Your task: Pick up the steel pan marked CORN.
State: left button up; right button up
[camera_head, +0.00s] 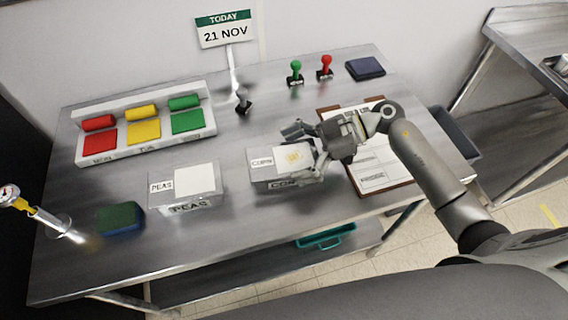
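The steel pan marked CORN (262,174) sits on the steel table, with a CORN label on its top and another on its front. A yellow patch shows on its lid-like top near the right end. My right gripper (308,152) is at the pan's right end, its fingers spread apart. One finger is beyond the pan's back edge, the other near its front right corner. I cannot tell whether the near finger touches the pan. A similar pan marked PEAS (203,180) stands to the left. My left gripper is not in view.
A clipboard (378,182) lies under my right arm. A dark stamp (243,104), a green stamp (295,73), a red stamp (325,68) and an ink pad (366,68) are behind. A colour-label rack (145,150), blue-green sponge (121,218) and gauge probe (55,222) are left. Front table is clear.

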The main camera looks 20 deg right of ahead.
jog(key=c, duration=1.2)
jog(key=shift+c, duration=0.5)
jog(key=shift+r, duration=0.1)
